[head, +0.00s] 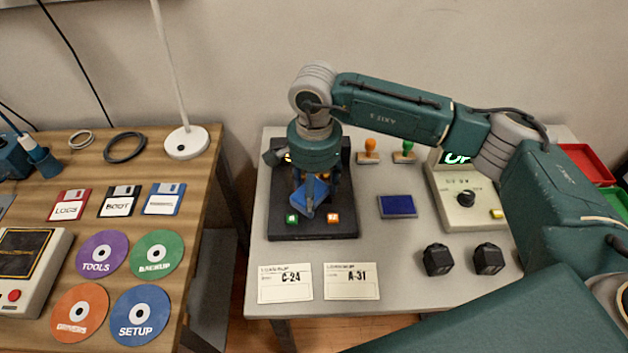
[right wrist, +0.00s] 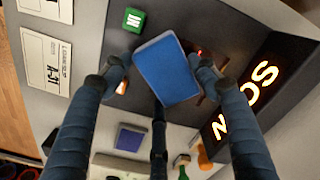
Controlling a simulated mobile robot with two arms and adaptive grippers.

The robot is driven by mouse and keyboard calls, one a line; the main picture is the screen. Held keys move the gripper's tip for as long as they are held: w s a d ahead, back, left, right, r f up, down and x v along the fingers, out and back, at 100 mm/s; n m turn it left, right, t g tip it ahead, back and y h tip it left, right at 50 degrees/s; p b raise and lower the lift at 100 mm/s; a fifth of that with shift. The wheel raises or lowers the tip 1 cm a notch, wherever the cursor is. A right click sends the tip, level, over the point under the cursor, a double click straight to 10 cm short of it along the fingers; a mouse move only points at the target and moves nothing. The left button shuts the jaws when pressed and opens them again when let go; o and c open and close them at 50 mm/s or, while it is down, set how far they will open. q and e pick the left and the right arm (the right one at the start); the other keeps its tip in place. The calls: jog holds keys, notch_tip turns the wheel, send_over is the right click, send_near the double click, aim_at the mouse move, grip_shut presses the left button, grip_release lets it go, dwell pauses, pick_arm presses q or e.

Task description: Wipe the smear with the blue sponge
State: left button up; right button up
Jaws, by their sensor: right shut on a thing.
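My right gripper (head: 312,200) is shut on the blue sponge (head: 314,190) over the dark scanner panel (head: 285,222). In the right wrist view the sponge (right wrist: 167,70) sits between the fingertips (right wrist: 160,75), tilted, with its broad face towards the camera. A brownish mark (right wrist: 208,82), possibly the smear, shows on the panel beside the sponge, partly behind a finger. In the head view my gripper and the sponge cover that part of the panel. I cannot tell whether the sponge touches the panel. My left gripper is not in view.
A green button (head: 292,218) and an orange button (head: 333,218) are at the panel's front. A blue ink pad (head: 397,206), two stamps and a control box (head: 462,212) stand to the right. Two labels (head: 351,281) lie in front. A wooden table with discs stands left.

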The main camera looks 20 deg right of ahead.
jog(key=shift+s+a+f, duration=0.1)
jog(key=shift+s+f, duration=0.1)
jog(key=shift+s, duration=0.35)
jog(key=shift+r, duration=0.1)
jog(key=shift+w+r+p, duration=0.1)
jog(key=shift+r+p, duration=0.3)
jog(key=shift+r, duration=0.25)
notch_tip(320, 180, up, 4)
jog(key=shift+f+p, duration=0.15)
jog(key=shift+p, duration=0.7)
jog(key=shift+r, duration=0.55)
jog(key=shift+w+r, duration=0.1)
jog(key=shift+r+p, duration=0.4)
jog(key=shift+r, duration=1.05)
